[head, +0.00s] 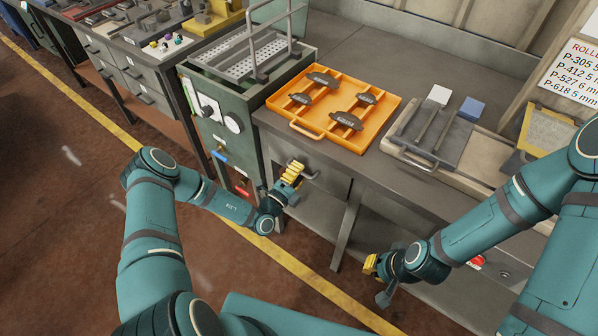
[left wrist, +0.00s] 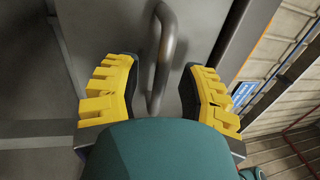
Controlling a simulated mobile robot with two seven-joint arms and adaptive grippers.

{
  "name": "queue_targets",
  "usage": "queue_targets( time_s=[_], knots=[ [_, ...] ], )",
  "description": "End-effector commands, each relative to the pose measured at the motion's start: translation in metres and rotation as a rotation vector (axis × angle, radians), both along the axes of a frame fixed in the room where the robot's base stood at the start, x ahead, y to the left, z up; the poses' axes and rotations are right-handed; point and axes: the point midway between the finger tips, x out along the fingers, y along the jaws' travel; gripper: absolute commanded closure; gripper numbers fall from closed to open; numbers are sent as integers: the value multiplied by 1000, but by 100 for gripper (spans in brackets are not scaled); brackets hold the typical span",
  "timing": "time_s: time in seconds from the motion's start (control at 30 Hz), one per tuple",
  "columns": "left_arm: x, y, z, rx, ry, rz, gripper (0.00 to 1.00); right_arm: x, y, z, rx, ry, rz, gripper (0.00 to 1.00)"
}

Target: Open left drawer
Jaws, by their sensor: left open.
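The left drawer (head: 329,184) is a grey front under the left end of the workbench, and it looks shut. Its metal bar handle (head: 309,174) is partly hidden by my left gripper (head: 294,172). In the left wrist view the handle (left wrist: 162,55) runs between the two yellow fingers of my left gripper (left wrist: 160,85). The fingers are open, with a visible gap on each side of the bar. My right gripper (head: 371,264) hangs in front of the bench, low and to the right, away from the drawer; its jaw opening is not clear.
An orange tray (head: 375,133) with several brake shoes lies on the workbench (head: 362,45). A grey tray (head: 405,128) stands right of it. A green machine with gauges (head: 210,122) stands left of the drawer. A bench leg (head: 346,225) stands close below right.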

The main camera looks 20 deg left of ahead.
Motion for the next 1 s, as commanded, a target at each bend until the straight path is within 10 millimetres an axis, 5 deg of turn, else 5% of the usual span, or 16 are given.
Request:
queue_targets(
  time_s=[0.2,0.33,0.73,1.0],
  knots=[
    [0,0,0,0,0,0,59,0,0,0,0,0,0,100],
    [0,0,0,0,0,0,100,0,0,0,0,0,0,100],
    [-10,4,1,-1,1,1,100,0,0,4,0,1,0,100],
    [-57,21,2,-2,4,3,100,-3,0,20,1,8,2,100]
  ],
)
